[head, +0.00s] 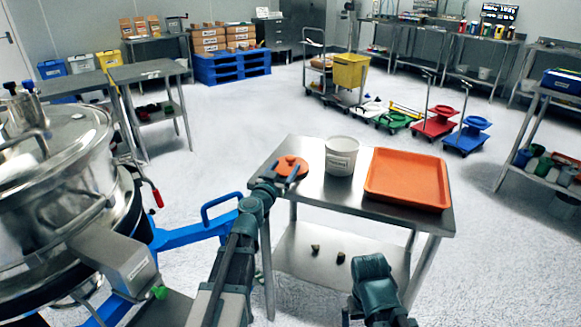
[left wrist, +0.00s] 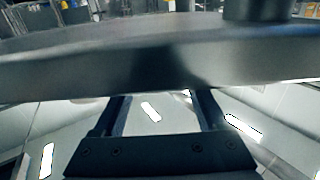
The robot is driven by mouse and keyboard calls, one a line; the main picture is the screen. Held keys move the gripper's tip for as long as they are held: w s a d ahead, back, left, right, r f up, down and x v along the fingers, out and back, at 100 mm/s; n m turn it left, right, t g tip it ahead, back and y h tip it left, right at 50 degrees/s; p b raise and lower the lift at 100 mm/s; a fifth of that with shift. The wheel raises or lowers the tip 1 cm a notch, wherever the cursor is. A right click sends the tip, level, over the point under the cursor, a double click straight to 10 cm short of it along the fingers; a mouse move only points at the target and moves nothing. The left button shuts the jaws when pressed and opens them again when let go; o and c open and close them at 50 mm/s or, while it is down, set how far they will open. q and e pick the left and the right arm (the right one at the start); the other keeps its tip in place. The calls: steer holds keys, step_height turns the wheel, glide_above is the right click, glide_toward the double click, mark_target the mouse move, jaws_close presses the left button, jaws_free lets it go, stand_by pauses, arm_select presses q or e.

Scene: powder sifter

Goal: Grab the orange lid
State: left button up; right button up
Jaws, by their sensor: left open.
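The orange lid (head: 291,165) lies flat at the left end of the steel table (head: 320,200). My left gripper (head: 292,178) is open at the lid's near side, its two fingers apart and overlapping the lid in the head view. I cannot tell whether they touch it. In the left wrist view the two fingers (left wrist: 160,110) are spread below a wide, dark grey band; no orange shows there. My right arm (head: 373,280) is low in front of the table, and its jaws cannot be made out.
A white bucket (head: 341,156) stands just right of the lid. An orange tray (head: 408,180) covers the table's right part. A large steel sifter (head: 60,190) stands at the left. Small dark pieces (head: 316,248) lie on the lower shelf.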

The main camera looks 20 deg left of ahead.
mark_target(289, 161)
arm_select(q)
steer(key=shift+w+d+r+p, duration=0.15)
steer(key=shift+w, duration=1.2)
steer(key=shift+w+d+r+p, duration=0.1)
steer(key=shift+w+p, duration=0.05)
steer(key=shift+w, duration=1.15)
steer(key=shift+s, duration=0.1)
jaws_close()
